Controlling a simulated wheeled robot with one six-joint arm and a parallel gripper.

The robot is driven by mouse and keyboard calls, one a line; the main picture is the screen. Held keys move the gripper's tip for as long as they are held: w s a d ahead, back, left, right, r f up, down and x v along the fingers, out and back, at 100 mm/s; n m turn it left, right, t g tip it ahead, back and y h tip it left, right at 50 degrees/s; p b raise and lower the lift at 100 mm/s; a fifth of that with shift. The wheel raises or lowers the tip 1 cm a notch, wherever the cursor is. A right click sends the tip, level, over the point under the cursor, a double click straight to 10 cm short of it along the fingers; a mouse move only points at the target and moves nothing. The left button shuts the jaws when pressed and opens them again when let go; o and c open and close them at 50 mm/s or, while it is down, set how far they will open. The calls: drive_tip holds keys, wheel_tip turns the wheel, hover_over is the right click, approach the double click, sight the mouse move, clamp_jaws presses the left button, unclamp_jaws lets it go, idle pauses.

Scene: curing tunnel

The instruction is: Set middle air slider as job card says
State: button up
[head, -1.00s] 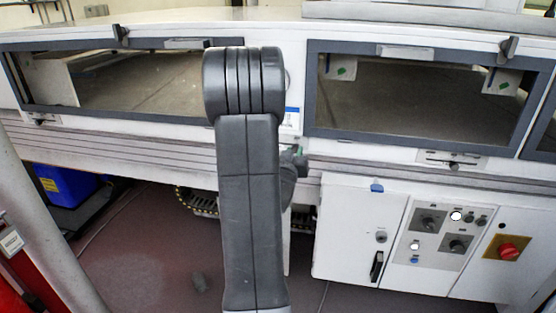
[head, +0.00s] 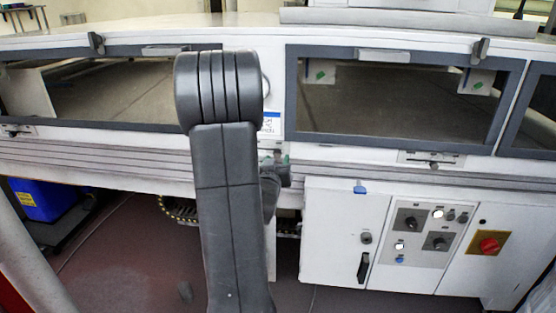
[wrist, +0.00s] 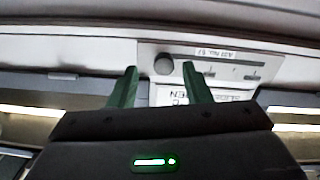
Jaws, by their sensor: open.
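In the wrist view my gripper (wrist: 160,70) is open, with its two green fingers apart. A round dark slider knob (wrist: 163,63) shows between the fingertips, at the left end of a slot in a pale scale plate (wrist: 228,70). I cannot tell whether the fingers touch it. The plate's label appears upside down and is not clearly readable. In the head view my gripper (head: 277,168) is partly hidden behind my arm, close to the ledge under the windows. A white card with a blue band (head: 270,123) shows beside my arm; its print is too small to read.
Another slider plate (head: 431,159) sits under the right window, and one (head: 15,131) at far left. Below are a white control cabinet (head: 345,235) with knobs and a red switch (head: 489,245). A blue bin (head: 40,200) stands at left. Open floor lies below the ledge.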

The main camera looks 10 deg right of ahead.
drive_tip(key=v, duration=1.1)
drive_tip(key=shift+s+b, duration=0.3)
drive_tip(key=shift+a, duration=0.1)
drive_tip(key=p+x, duration=0.1)
drive_tip(key=x, duration=1.2)
drive_tip(key=shift+w, duration=0.15)
drive_tip(key=shift+w+a+p, duration=0.4)
drive_tip(key=shift+w, duration=0.1)
drive_tip(key=shift+a, duration=0.3)
